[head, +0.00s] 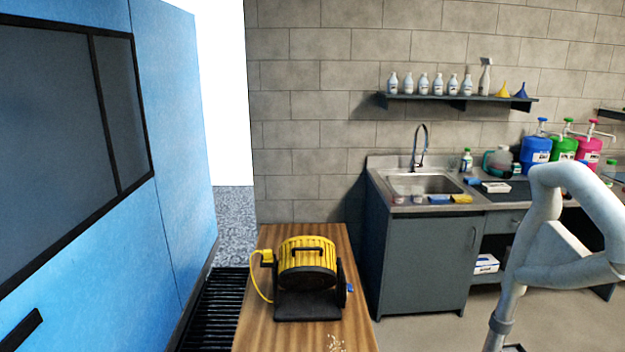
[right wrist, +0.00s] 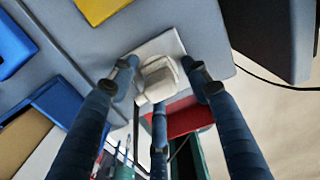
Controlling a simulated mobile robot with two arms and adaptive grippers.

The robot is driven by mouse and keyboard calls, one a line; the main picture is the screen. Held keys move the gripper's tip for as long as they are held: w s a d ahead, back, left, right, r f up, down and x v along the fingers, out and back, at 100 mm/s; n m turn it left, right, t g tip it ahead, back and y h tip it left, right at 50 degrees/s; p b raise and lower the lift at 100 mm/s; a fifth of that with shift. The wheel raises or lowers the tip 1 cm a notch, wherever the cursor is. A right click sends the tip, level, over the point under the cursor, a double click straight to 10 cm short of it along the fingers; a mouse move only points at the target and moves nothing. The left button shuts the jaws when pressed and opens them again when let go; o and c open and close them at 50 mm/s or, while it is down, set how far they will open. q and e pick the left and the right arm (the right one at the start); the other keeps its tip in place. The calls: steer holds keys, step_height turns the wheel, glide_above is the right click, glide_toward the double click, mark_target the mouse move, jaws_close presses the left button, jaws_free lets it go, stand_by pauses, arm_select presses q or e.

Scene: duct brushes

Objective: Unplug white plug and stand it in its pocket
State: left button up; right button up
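In the right wrist view a pale white block-shaped thing, seemingly the white plug (right wrist: 158,80), sits in front of a flat white plate (right wrist: 163,44) on a grey surface. My right gripper (right wrist: 159,64) has its dark blue fingers on both sides of the plug, close to it. I cannot tell whether they touch it. The head view shows no plug that I can make out and neither gripper. I cannot make out a pocket with certainty.
The right wrist view shows a yellow block (right wrist: 98,8), a red piece (right wrist: 190,117) and blue parts (right wrist: 12,45) nearby. In the head view a yellow reel (head: 307,258) stands on a wooden table (head: 262,330). A sink counter (head: 420,265) stands behind to its right.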

steer(key=shift+o, duration=0.7)
step_height(320, 180, up, 12)
